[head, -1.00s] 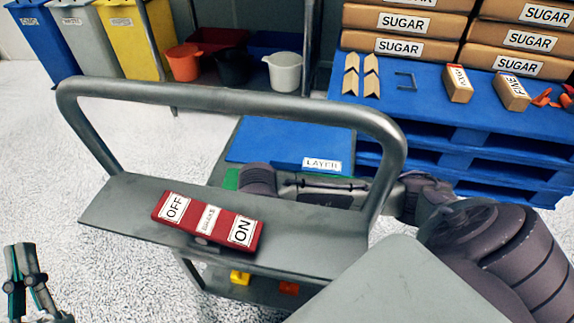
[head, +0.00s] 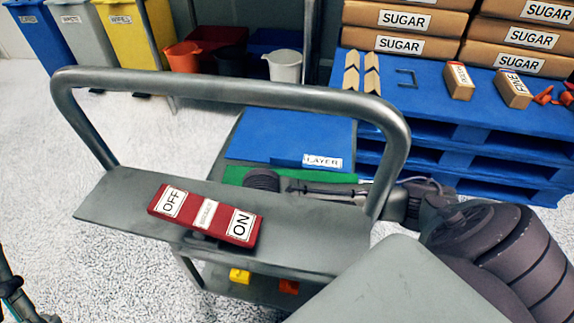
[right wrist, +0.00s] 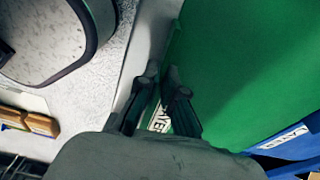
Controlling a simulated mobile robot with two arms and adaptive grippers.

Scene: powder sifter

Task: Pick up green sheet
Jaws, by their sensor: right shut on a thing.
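The green sheet (head: 236,174) shows as a strip on the grey cart, beside the near edge of a blue sheet (head: 285,138) labelled LAYER. In the right wrist view the green sheet (right wrist: 245,65) fills much of the right side. My right gripper (right wrist: 161,76) is shut on its edge, near a white LAYER label (right wrist: 160,118). In the head view my right arm reaches behind the cart's handle, and its fingers are hidden by the handle's shelf. My left gripper (head: 12,290) is only partly in view at the lower left edge, away from the cart.
The cart's metal handle (head: 230,88) arches over a shelf with a red OFF/ON brake sign (head: 205,214). Blue pallets (head: 450,110) with sugar sacks stand at the back right. Bins and buckets stand at the back left. The floor on the left is clear.

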